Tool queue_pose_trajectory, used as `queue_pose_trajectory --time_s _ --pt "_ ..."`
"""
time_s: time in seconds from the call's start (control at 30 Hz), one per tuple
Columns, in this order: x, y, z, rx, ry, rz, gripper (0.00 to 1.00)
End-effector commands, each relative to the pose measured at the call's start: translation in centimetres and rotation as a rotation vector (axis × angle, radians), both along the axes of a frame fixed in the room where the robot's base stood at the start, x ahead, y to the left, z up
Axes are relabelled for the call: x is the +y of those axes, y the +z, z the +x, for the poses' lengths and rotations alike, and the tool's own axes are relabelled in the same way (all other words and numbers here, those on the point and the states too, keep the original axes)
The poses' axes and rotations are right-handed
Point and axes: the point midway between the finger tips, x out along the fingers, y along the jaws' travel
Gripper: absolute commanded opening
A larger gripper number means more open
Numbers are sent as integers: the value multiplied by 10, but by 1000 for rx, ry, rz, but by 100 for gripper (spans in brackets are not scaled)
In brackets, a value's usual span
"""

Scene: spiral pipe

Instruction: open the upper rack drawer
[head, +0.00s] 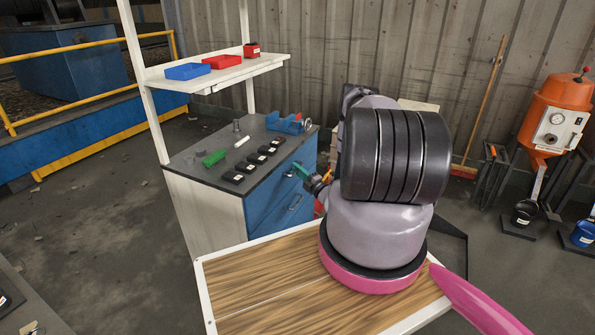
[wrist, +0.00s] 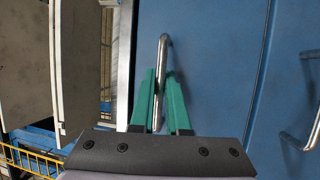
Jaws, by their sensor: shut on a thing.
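The blue rack drawers are on the front of a workbench cabinet in the middle of the head view. The upper drawer (wrist: 215,60) fills the middle of the wrist view, and its front looks flat. Its metal bar handle (wrist: 163,50) lies between my gripper's green fingers (wrist: 160,85). The fingers are closed around the bar. In the head view my gripper (head: 300,171) is at the upper drawer's front, partly hidden by my arm. A lower drawer (head: 292,208) has its own handle, which also shows at the wrist view's right edge (wrist: 308,125). How far the upper drawer stands out cannot be told.
An orange machine (head: 555,110) stands far right.

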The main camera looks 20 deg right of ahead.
Motion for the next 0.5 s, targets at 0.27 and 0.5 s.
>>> queue_pose_trajectory --time_s 0.27,0.5 --pt "-3 0 -3 0 -2 0 0" --pt "-26 -1 -31 3 -7 1 0"
